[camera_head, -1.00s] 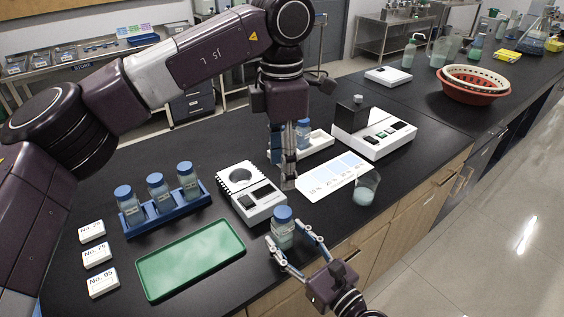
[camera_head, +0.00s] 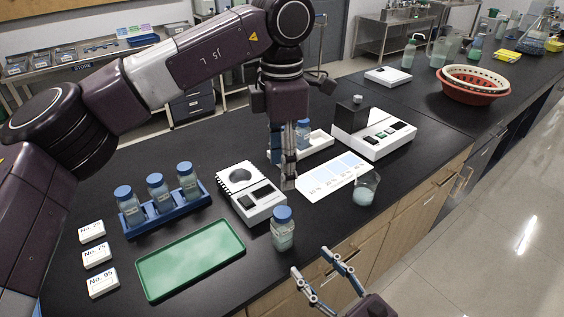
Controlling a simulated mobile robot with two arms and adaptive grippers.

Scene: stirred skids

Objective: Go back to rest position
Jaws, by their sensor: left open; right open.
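My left gripper (camera_head: 285,160) hangs pointing down over the bench, behind the white stirrer device. Its fingers show edge-on; it is open, and nothing is seen held in it. My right gripper (camera_head: 316,270) is at the bench's front edge, its two fingers spread wide and empty. A blue-capped jar (camera_head: 283,232) stands upright on the bench, apart from the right gripper's fingertips. Part of another blue-capped bottle (camera_head: 303,130) shows behind the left gripper, beside a white tray (camera_head: 318,143).
A blue rack (camera_head: 168,222) with three capped jars, a green tray (camera_head: 190,258) and several number cards (camera_head: 97,255) lie at left. A stirrer device (camera_head: 250,192), a printed strip (camera_head: 333,177), a beaker (camera_head: 365,190) and a white instrument (camera_head: 375,135) stand centrally.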

